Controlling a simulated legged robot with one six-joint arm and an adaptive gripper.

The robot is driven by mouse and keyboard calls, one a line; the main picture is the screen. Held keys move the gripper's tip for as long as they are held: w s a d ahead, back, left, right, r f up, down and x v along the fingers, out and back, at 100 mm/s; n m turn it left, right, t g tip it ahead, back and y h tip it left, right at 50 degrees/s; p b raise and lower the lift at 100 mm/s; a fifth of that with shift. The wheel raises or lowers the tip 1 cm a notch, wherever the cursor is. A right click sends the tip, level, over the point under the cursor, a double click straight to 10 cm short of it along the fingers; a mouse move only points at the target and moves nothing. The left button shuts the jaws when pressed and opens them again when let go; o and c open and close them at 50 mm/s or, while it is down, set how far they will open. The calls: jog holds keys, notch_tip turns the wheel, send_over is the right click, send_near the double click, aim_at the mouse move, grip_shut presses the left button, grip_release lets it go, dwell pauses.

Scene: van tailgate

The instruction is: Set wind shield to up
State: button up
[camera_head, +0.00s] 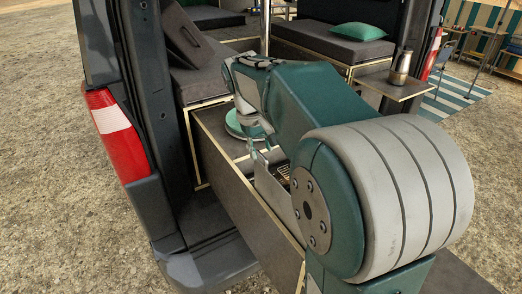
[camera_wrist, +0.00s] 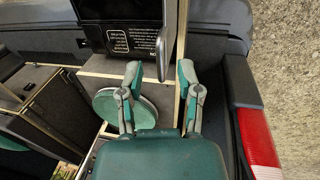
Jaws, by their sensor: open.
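A pale grey metal panel (camera_head: 271,188), which looks like the wind shield, stands beside a dark slotted unit in the drawer, partly behind my arm. In the wrist view, a narrow silver piece (camera_wrist: 162,54) beside a black lettered panel (camera_wrist: 118,30) may be the same shield seen edge-on. My gripper (camera_wrist: 161,78) is open, with a finger on each side below that silver piece. Nothing is seen held between the fingers, and I cannot tell whether they touch the piece. In the head view, my forearm hides much of the gripper (camera_head: 256,148).
A round green-topped thing (camera_wrist: 125,109) sits left of my gripper. The van's red tail light (camera_head: 114,133) and rear pillar stand at the left. A metal flask (camera_head: 401,68) stands on a side shelf (camera_head: 396,86). A green cushion (camera_head: 355,32) lies on the bench.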

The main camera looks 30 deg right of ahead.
notch_tip(320, 180, up, 11)
jog(key=a, duration=0.2)
jog(key=shift+a, duration=0.15)
jog(key=shift+f, duration=0.1)
jog(key=s+a+f+t+y, duration=0.1)
jog(key=s+a+f+t, duration=0.1)
jog(key=s+a+f, duration=0.3)
jog(key=s+a+f+t+y, duration=0.1)
jog(key=s+a+f+t, duration=0.2)
jog(key=s, duration=1)
notch_tip(320, 180, down, 6)
jog(key=shift+s+a+r+t, duration=0.25)
jog(key=shift+s+a+t, duration=0.05)
jog(key=shift+a, duration=0.65)
jog(key=shift+a, duration=0.1)
